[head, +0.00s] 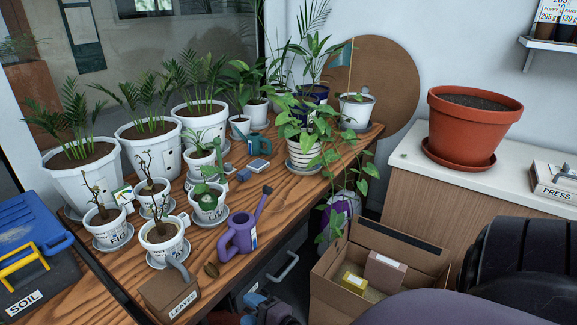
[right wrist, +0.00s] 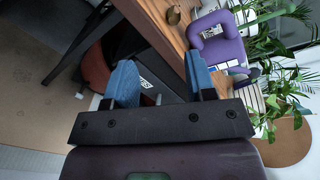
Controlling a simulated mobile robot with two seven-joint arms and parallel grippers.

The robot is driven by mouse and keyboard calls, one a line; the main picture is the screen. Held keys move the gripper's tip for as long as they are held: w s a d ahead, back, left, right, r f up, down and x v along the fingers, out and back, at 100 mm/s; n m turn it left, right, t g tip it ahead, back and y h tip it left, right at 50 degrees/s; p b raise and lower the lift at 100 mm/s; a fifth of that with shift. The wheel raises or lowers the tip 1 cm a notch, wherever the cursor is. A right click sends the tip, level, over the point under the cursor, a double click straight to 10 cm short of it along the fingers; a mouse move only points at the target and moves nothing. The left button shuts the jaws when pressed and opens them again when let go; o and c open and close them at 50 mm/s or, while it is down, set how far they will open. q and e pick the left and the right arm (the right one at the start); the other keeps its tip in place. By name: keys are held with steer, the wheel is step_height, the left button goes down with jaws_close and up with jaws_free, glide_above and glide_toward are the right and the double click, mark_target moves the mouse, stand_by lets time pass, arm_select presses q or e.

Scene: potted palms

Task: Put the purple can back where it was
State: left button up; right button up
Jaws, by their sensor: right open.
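The purple can (head: 240,236) is a watering can with a long spout pointing up to the right. It stands upright on the wooden bench (head: 292,190), near its front edge and among the potted plants. It also shows in the right wrist view (right wrist: 218,48), at the upper right. My right gripper (head: 264,305) is low at the bottom of the head view, in front of the bench and apart from the can. In the right wrist view its blue fingers (right wrist: 162,78) are spread with nothing between them. My left gripper is not in view.
An open cardboard box (head: 398,254) is right of my right gripper. A blue SOIL case (head: 35,270) is at far left.

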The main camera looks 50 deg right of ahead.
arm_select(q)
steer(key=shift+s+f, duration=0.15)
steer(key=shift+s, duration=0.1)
arm_select(e)
steer(key=s+a+f+n+g, duration=0.1)
steer(key=s+f+n+g, duration=0.1)
steer(key=s+n, duration=0.4)
steer(key=s+a+f+n+g, duration=0.1)
steer(key=s+f+n+g, duration=0.2)
steer(key=n, duration=1.4)
steer(key=s, duration=0.4)
steer(key=shift+s+n+h, duration=0.2)
steer(key=shift+n+h, duration=0.1)
steer(key=shift+h, duration=0.1)
arm_select(q)
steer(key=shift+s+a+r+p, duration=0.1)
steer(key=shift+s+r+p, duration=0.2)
steer(key=shift+p, duration=0.35)
arm_select(e)
steer(key=shift+s+r, duration=0.1)
steer(key=shift+r, duration=0.35)
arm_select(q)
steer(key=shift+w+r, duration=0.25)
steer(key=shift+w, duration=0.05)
